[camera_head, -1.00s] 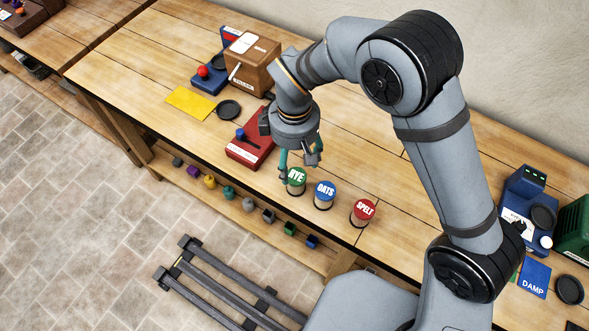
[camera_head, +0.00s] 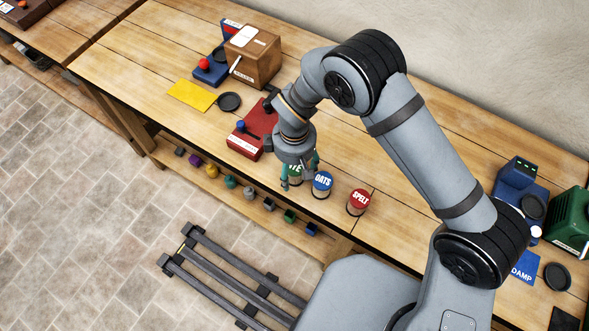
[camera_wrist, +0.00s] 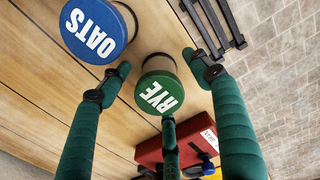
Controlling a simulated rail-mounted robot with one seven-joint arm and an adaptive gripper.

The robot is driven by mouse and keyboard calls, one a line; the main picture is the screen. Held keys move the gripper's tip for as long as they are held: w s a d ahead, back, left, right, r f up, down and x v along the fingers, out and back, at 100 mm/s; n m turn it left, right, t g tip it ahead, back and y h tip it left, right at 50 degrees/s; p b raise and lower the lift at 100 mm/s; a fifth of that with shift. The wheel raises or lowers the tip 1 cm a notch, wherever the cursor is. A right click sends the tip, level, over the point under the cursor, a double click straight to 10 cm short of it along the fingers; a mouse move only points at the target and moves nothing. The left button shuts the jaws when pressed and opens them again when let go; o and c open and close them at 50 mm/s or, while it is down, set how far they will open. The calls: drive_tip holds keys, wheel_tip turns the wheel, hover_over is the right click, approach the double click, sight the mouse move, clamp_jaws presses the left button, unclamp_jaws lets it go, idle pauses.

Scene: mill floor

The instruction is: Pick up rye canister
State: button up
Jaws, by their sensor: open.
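The rye canister (camera_head: 295,173), with its green lid, stands on the bench and is partly hidden by my gripper in the head view. In the wrist view its lid (camera_wrist: 160,93) is fully seen. My gripper (camera_wrist: 158,82) is open, with its green fingers spread around the canister, one on each side and a third at the lid's lower edge. In the head view my gripper (camera_head: 301,176) is down over the canister. I cannot tell whether any finger touches it.
The blue-lidded oats canister (camera_head: 322,182) stands close beside, just outside one finger. The red-lidded spelt canister (camera_head: 359,200) is further right. A red device (camera_head: 252,130) lies to the left. A shelf with several small coloured items (camera_head: 250,193) runs below the bench's front edge.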

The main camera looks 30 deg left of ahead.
drive_tip(key=shift+c, duration=0.8)
drive_tip(key=c, duration=1.1)
drive_tip(key=shift+c, duration=0.8)
